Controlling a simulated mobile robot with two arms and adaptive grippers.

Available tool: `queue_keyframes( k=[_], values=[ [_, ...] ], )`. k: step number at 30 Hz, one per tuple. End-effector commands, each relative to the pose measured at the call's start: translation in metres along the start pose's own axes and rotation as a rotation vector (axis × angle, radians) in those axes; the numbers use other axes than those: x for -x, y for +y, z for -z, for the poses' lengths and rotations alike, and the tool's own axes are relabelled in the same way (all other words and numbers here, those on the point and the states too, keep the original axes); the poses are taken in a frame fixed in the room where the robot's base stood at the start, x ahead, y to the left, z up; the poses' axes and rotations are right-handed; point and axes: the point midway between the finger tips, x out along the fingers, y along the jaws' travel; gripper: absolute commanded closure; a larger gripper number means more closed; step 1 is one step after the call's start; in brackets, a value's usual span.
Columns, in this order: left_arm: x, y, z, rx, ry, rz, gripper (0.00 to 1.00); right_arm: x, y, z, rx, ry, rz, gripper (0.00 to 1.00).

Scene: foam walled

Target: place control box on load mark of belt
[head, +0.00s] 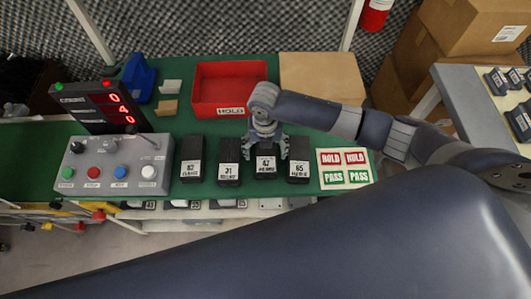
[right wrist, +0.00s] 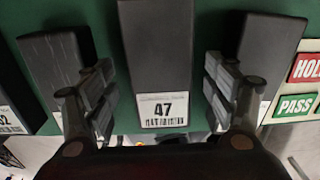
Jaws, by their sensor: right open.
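Several black boxes with white number labels stand in a row on the green surface (head: 230,127). The box labelled 47 (head: 266,164) is below my right gripper (head: 267,148). In the right wrist view the box 47 (right wrist: 158,55) lies between the two open fingers of the gripper (right wrist: 160,92), with a gap on each side. The boxes labelled 31 (head: 229,174) and 65 (head: 299,172) flank it. A grey button panel (head: 107,172) is at the left. I cannot tell which item is the control box. I make out no load mark. My left gripper is out of view.
A red HOLD tray (head: 215,82) stands behind the row and a cardboard box (head: 322,70) is beside it. A HOLD and PASS sticker sheet (head: 344,157) lies right of the row. A counter display (head: 97,107) stands at the left. The neighbouring boxes leave narrow gaps.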

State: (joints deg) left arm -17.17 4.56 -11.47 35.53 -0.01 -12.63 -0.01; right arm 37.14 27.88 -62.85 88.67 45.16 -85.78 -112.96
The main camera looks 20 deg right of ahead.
Motion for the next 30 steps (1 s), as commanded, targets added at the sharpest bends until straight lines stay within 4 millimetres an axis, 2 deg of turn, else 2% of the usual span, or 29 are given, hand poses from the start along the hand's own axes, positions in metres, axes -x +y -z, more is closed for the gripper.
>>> queue_keyframes(
  k=[3, 10, 11, 18, 20, 21, 26, 30],
  values=[
    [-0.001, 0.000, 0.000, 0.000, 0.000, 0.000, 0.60, -0.011, -0.001, 0.001, 0.000, 0.001, 0.002, 0.22],
    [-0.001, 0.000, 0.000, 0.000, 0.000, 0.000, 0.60, -0.013, -0.001, 0.000, 0.001, 0.000, 0.001, 0.22],
    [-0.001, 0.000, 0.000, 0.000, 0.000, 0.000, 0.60, -0.013, -0.001, 0.000, 0.001, 0.000, 0.001, 0.24],
    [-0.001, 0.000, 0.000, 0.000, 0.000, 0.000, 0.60, -0.013, -0.001, 0.000, 0.000, 0.000, 0.001, 0.78],
    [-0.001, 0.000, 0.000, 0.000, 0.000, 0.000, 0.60, -0.013, -0.001, 0.000, 0.000, 0.000, 0.001, 0.79],
    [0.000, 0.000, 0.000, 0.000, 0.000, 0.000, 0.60, -0.012, -0.001, 0.000, 0.000, -0.001, 0.000, 0.84],
    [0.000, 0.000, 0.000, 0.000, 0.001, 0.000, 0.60, -0.012, -0.001, 0.000, 0.000, -0.001, 0.001, 0.84],
    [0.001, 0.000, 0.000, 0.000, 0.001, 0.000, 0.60, -0.001, 0.000, -0.001, 0.000, -0.003, -0.001, 0.84]
  ],
)
